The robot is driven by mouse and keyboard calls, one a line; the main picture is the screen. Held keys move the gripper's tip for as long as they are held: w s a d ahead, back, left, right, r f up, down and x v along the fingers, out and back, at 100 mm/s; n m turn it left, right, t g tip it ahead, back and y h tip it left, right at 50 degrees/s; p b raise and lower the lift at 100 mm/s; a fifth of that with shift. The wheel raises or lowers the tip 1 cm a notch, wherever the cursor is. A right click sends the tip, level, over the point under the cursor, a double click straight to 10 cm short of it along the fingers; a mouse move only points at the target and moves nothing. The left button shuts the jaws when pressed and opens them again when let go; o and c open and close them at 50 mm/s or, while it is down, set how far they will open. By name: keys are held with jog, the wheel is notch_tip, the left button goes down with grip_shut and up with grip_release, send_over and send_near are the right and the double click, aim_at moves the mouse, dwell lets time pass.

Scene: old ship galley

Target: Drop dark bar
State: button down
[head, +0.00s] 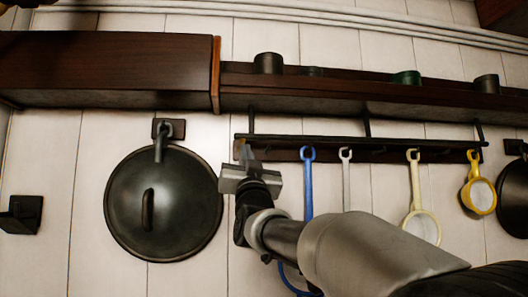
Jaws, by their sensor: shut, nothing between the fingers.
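A long, thin dark bar (330,137) runs level under the wooden shelf, on brackets, with hooks and utensils hanging below it. I cannot tell for sure that this is the bar the task names. My gripper (243,153) is raised to the left end of the bar, pointing up at the wall. Its grey fingers are shut with nothing between them. The fingertips overlap the bar's left end in the picture; I cannot tell whether they touch it. My arm hides part of the wall and utensils below.
A large dark lid (185,215) hangs left of my gripper. Blue (308,185), grey (346,180), cream (414,185) and yellow (481,190) utensils hang to the right. Cups (268,63) stand on the shelf (300,93) above. A dark wall bracket (22,215) is at far left.

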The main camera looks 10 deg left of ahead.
jog(key=shift+w+a+f, duration=0.15)
jog(key=shift+w+f, duration=0.05)
jog(key=shift+w, duration=0.45)
jog(key=shift+w+a+f, duration=0.1)
jog(key=shift+w+f, duration=0.1)
jog(key=shift+w, duration=0.4)
jog(key=shift+d+r, duration=0.1)
jog(key=shift+r, duration=0.1)
